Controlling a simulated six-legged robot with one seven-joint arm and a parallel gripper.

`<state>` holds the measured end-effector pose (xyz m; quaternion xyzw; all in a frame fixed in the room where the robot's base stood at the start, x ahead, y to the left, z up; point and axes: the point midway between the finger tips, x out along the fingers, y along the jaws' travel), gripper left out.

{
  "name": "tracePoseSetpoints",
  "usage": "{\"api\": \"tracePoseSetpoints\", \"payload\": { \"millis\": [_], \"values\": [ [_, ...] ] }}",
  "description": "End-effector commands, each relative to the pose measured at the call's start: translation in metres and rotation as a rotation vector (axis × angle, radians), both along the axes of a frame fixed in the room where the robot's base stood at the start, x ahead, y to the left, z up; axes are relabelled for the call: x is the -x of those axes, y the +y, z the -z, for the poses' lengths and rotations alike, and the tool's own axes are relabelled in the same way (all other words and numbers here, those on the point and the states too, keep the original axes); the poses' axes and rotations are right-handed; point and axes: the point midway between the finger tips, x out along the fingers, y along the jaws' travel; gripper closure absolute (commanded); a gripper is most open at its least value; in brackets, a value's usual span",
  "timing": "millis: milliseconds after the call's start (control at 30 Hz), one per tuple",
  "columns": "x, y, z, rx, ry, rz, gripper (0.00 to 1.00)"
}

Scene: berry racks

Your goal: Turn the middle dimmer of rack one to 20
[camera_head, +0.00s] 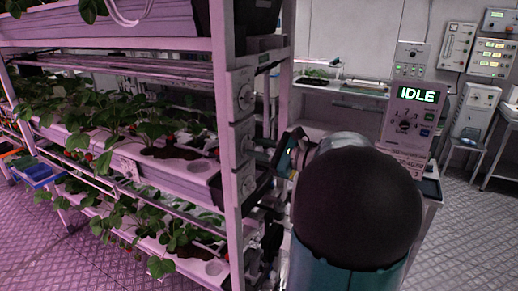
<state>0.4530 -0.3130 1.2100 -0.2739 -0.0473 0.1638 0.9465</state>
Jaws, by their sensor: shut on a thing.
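The near post of the berry rack (226,146) carries a column of three grey dimmers. The upper dimmer (240,107) and the lower dimmer (248,186) show clear round knobs. The middle dimmer (246,144) is between them, its knob mostly covered by my gripper (262,148). My gripper reaches in from the right and is shut on the middle dimmer's knob. My dark rounded arm link fills the lower right and hides part of the view. The dial's mark and value are too small to read.
Strawberry plants in white troughs (175,178) fill the rack's shelves to the left. A bench (345,92) is behind. Open floor (470,240) lies at right.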

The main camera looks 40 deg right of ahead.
Motion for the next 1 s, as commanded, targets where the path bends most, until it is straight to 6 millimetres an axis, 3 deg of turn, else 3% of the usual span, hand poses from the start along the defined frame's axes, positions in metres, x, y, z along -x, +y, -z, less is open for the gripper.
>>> {"api": "tracePoseSetpoints", "payload": {
  "millis": [1000],
  "values": [
    [0.0007,-0.0005,0.0004,0.908,-0.323,0.000,0.96]
  ]
}}
